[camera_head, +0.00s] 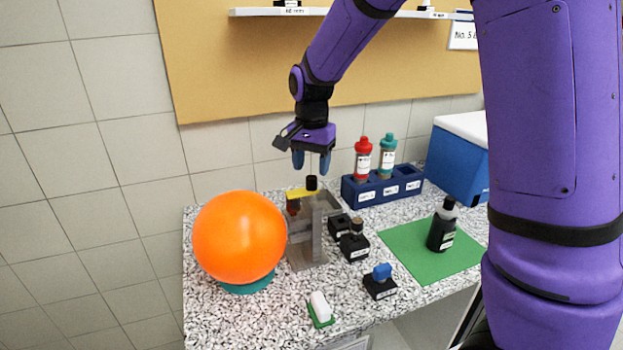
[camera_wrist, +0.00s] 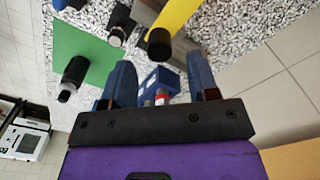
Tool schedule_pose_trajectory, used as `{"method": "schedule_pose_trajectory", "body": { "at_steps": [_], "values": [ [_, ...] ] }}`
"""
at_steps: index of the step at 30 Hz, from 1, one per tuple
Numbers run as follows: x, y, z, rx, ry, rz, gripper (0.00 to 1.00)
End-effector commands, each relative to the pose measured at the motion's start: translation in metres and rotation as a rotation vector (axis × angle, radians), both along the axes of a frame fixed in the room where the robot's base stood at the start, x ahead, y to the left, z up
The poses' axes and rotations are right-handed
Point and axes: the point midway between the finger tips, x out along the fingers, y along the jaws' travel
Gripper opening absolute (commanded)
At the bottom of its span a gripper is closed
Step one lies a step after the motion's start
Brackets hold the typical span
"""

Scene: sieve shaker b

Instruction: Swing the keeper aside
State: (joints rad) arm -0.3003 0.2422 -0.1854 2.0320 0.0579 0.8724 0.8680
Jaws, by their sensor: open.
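A yellow bar (camera_head: 297,194), which looks like the keeper, lies across the top of a grey metal stand (camera_head: 306,252). A black knob (camera_head: 311,183) stands upright at the bar's right end. My gripper (camera_head: 311,163) is open and empty, pointing down just above the knob, with a small gap. In the wrist view the yellow bar (camera_wrist: 177,18) runs up to the right and its black knob (camera_wrist: 159,42) lies between the lines of my two fingers (camera_wrist: 159,66), beyond their tips. Part of the stand under the bar is hidden.
A large orange ball (camera_head: 239,237) on a teal ring stands close left of the stand. A dark blue rack (camera_head: 382,192) with red-capped and teal-capped bottles is behind right. Small black blocks (camera_head: 354,247) stand right of the stand. A black bottle (camera_head: 442,225) is on a green mat (camera_head: 405,256).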

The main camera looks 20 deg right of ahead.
Motion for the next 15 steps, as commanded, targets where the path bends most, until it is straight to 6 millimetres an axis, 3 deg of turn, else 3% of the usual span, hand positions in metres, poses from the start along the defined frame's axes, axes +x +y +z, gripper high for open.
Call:
{"method": "schedule_pose_trajectory", "body": {
  "at_steps": [6,15],
  "values": [
    [0.0,0.0,-0.031,-0.001,0.002,-0.001,0.54],
    [0.0,0.0,-0.042,0.001,-0.001,-0.001,0.54]
  ]
}}
